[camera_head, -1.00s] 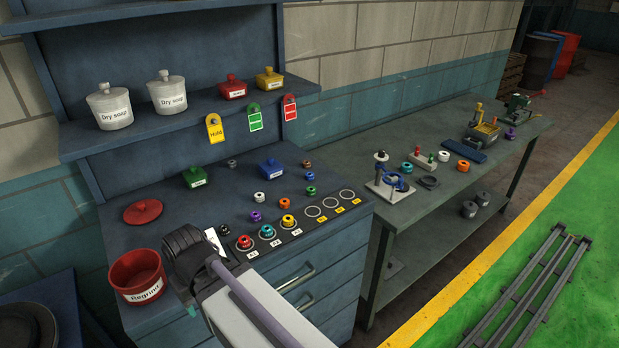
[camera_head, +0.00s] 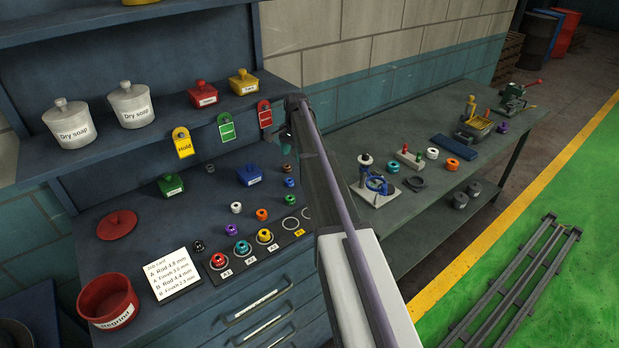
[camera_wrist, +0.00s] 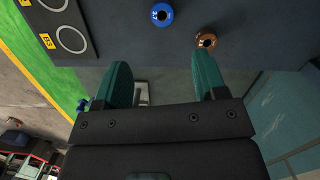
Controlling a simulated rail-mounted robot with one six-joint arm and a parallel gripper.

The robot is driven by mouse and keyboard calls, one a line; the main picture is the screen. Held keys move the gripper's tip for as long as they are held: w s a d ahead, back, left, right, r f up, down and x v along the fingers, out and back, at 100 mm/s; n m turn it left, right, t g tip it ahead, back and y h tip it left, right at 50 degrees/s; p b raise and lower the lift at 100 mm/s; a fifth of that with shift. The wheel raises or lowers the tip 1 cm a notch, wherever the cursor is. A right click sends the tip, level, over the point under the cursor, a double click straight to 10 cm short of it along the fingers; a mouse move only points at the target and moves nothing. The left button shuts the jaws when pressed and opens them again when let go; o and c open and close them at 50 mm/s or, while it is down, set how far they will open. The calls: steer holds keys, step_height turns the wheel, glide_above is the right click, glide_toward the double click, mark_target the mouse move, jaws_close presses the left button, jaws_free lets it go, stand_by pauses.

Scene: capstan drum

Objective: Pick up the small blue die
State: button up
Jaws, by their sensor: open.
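In the head view my arm reaches up over the bench's right end and mostly hides the gripper.
Other coloured dies (camera_head: 262,214) stand nearby, with a row of marked rings (camera_wrist: 70,38) along the bench front. A shelf with tags (camera_head: 265,114) hangs behind. A green-grey table (camera_head: 420,205) adjoins on the right, with a spool stand on it.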

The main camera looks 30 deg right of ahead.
steer(key=b, duration=0.6)
glide_above(290, 180)
steer(key=f, duration=0.5)
steer(key=shift+d+f, duration=0.4)
steer(key=shift+a+f, duration=0.1)
steer(key=shift+a, duration=0.05)
steer(key=f+b, duration=0.5)
steer(key=shift+a, duration=0.3)
steer(key=shift+r, duration=0.15)
steer(key=c, duration=1.1)
